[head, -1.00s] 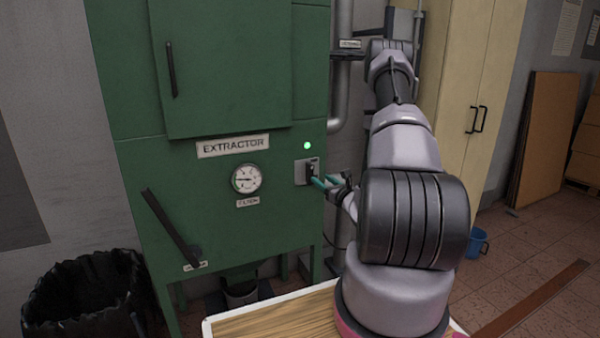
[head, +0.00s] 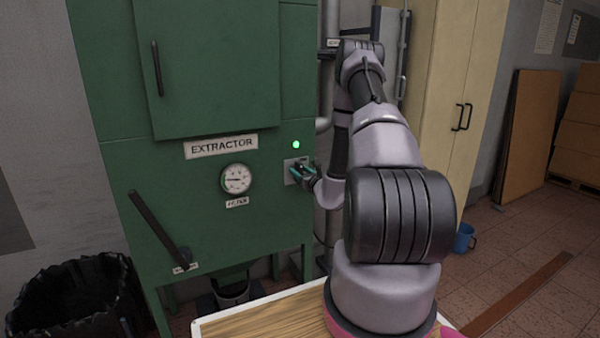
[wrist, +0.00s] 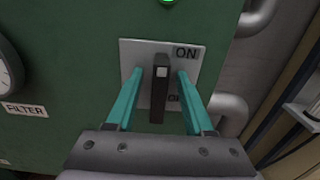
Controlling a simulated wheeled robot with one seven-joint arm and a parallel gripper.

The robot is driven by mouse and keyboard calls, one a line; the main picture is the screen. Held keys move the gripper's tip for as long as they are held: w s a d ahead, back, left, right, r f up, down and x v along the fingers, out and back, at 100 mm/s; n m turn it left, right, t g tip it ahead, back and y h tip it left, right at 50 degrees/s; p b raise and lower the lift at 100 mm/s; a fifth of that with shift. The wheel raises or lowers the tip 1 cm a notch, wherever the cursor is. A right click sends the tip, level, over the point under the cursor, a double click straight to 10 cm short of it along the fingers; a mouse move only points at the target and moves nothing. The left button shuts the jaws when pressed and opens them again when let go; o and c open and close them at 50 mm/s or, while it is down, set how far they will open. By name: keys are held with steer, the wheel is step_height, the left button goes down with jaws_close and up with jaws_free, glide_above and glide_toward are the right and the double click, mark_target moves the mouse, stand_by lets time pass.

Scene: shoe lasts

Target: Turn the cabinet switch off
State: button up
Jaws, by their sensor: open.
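The green extractor cabinet (head: 215,110) stands ahead of me with its switch plate (head: 289,172) at its right side. In the wrist view the plate (wrist: 190,62) carries the word ON at its upper right and a partly hidden label below. The dark switch lever (wrist: 158,100) stands out from the plate. My gripper (wrist: 160,80) is open, its teal fingers on the left and right of the lever with gaps visible on both sides. In the head view my gripper (head: 304,173) partly covers the switch. A green lamp (head: 296,145) above the plate is lit.
A round gauge (head: 237,179) and a dark slanted handle (head: 158,229) are left of the switch. Grey pipes (wrist: 232,112) run close to the right of the cabinet. A black bin (head: 75,295) stands at lower left.

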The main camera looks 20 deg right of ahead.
steer(key=shift+c, duration=0.3)
jaws_close()
steer(key=shift+m, duration=0.4)
steer(key=m, duration=0.3)
steer(key=shift+d+m, duration=0.25)
steer(key=shift+m, duration=0.05)
steer(key=shift+d+f+m, duration=0.15)
steer(key=shift+f+m, duration=0.05)
steer(key=shift+m, duration=2.05)
steer(key=shift+d+f+m, duration=0.1)
steer(key=shift+f+m, duration=0.15)
steer(key=shift+m, duration=2.05)
steer(key=shift+d+f+m, duration=0.15)
steer(key=shift+f+m, duration=0.05)
steer(key=shift+m, duration=2.05)
